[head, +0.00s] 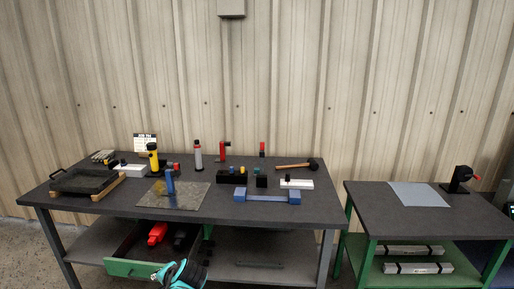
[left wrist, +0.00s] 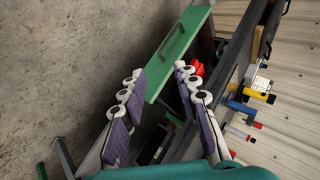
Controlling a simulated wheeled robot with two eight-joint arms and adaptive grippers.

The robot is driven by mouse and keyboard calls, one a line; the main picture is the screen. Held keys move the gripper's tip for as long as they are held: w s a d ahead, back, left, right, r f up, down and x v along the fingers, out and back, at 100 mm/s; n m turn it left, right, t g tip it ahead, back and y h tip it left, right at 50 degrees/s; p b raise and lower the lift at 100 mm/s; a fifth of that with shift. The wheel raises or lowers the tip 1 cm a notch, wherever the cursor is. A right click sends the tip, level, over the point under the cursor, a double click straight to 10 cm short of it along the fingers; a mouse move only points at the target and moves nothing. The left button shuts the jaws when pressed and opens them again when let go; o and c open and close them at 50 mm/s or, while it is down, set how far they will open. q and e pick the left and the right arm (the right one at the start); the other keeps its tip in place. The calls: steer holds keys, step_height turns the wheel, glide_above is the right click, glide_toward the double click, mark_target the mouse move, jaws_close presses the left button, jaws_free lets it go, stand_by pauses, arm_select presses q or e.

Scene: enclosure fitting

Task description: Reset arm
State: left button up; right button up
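My left gripper (head: 172,271) is at the bottom of the head view, in front of the workbench by an open green-fronted drawer (head: 128,268). In the left wrist view, the two padded fingers of this gripper (left wrist: 158,74) stand apart with nothing between them. The green drawer front (left wrist: 180,45) lies beyond the fingertips there. Whether the gripper touches the drawer cannot be told. My right gripper is in neither view.
The open drawer holds a red tool (head: 157,234) and dark items. The workbench (head: 225,212) carries a black tray (head: 84,181), a metal plate (head: 188,202), a blue clamp-like part (head: 266,196) and a hammer (head: 298,164). A second table (head: 420,221) stands at right.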

arm_select(q)
steer(key=s+d+r+n+h, duration=0.1)
steer(key=s+d+n+h, duration=0.2)
steer(key=s, duration=0.7)
steer(key=s+d+r+n+t+h, duration=0.1)
steer(key=s+d+n+h, duration=0.2)
steer(key=s+d, duration=0.5)
steer(key=s+h, duration=0.1)
steer(key=s, duration=0.2)
steer(key=shift+s, duration=0.25)
